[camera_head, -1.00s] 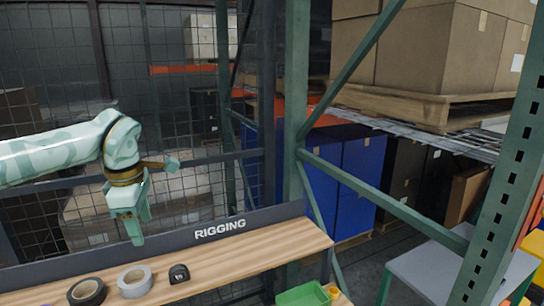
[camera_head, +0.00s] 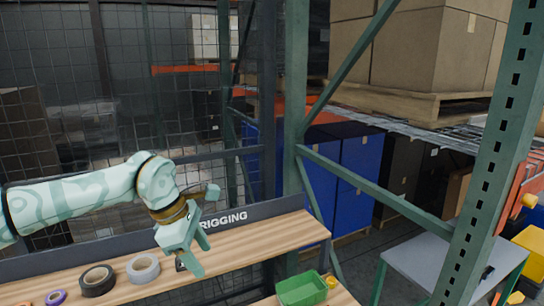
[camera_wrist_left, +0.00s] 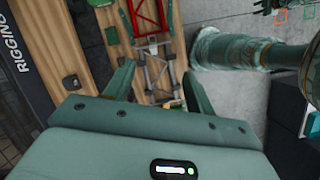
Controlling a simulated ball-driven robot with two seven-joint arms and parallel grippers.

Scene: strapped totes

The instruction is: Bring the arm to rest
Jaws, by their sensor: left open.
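My left gripper (camera_head: 201,256) is at the end of the pale green arm coming in from the left. It is open, with nothing between its fingers, and hangs in front of the wooden RIGGING shelf (camera_head: 255,242). Its two fingers also show spread in the left wrist view (camera_wrist_left: 159,88), above the wooden surface and metal-and-red gear (camera_wrist_left: 155,68). A small black item (camera_head: 179,265) on the shelf is mostly hidden behind the gripper. My right gripper is not seen.
A grey tape roll (camera_head: 143,268), a black roll (camera_head: 97,281) and a purple roll (camera_head: 56,297) lie on the shelf. A green bin (camera_head: 302,289) stands lower right. A green rack post (camera_head: 490,160) and grey table (camera_head: 430,264) are at right.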

